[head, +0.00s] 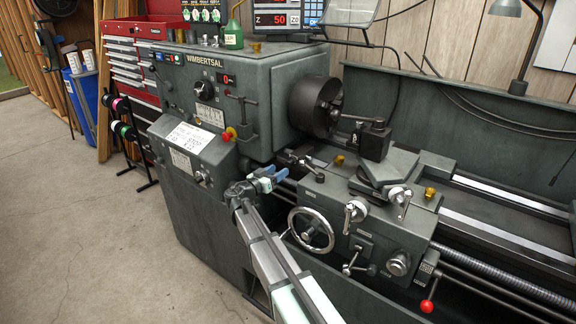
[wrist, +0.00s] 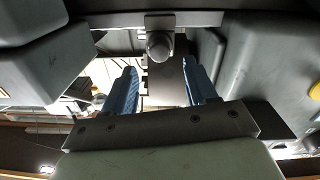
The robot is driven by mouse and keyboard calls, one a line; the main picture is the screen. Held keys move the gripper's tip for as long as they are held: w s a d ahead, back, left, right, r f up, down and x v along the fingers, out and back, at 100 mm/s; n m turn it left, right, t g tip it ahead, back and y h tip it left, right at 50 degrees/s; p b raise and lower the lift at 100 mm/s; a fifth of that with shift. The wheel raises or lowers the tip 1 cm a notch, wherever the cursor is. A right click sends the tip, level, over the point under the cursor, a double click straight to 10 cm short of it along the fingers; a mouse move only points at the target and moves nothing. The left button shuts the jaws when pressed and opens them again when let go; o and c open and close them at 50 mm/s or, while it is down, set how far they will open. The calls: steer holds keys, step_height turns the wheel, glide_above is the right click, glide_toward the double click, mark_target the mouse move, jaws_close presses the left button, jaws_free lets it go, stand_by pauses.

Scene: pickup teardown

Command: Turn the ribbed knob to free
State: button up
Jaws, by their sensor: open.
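A round silver knob (head: 399,262) with a ribbed-looking rim sits low at the right of the lathe's apron. It may be the ribbed knob, but I cannot be sure. My gripper (head: 268,178) has blue fingers and is to the left of the carriage, below the chuck and well away from that knob. In the wrist view my gripper (wrist: 161,88) is open, with its blue fingers apart and nothing held. A dark rounded knob-like part (wrist: 159,46) shows just beyond and between the fingertips, in front of a flat plate. I cannot make out ribs on it.
The carriage handwheel (head: 311,230) stands just below and right of my gripper. A ball-ended lever (head: 288,158), the chuck (head: 316,106) and tool post (head: 375,139) are close by. A red-knobbed lever (head: 427,305) hangs at lower right. The floor at left (head: 95,240) is clear.

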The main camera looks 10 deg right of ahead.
mark_target(287, 164)
steer(key=shift+x, duration=3.55)
steer(key=c, duration=0.9)
